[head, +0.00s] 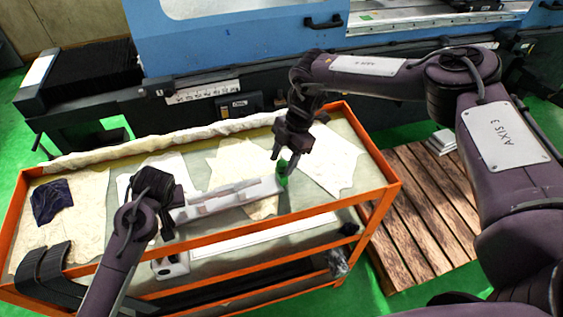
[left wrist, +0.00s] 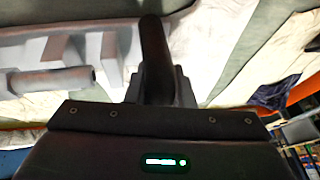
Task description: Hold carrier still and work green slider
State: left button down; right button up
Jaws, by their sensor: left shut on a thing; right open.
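The carrier (head: 225,200) is a long pale grey part with raised blocks, lying on the cart's cloth-covered top. It also shows in the left wrist view (left wrist: 55,80), left of the dark finger. The green slider (head: 283,169) is at the carrier's right end. My left gripper (head: 172,208) is shut on the carrier's left end; its wrist hides much of the grip. In its wrist view the gripper (left wrist: 155,65) shows one dark finger against the pale part. My right gripper (head: 286,157) points down, open, right at the green slider; whether it touches is unclear.
The orange-framed cart (head: 385,165) has raised rims and a lower shelf. Cloths and a dark blue rag (head: 50,201) lie on top. The blue grinder (head: 230,40) stands behind. A wooden pallet (head: 425,215) lies right of the cart.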

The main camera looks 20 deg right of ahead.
jog(key=shift+x, duration=0.75)
grip_shut()
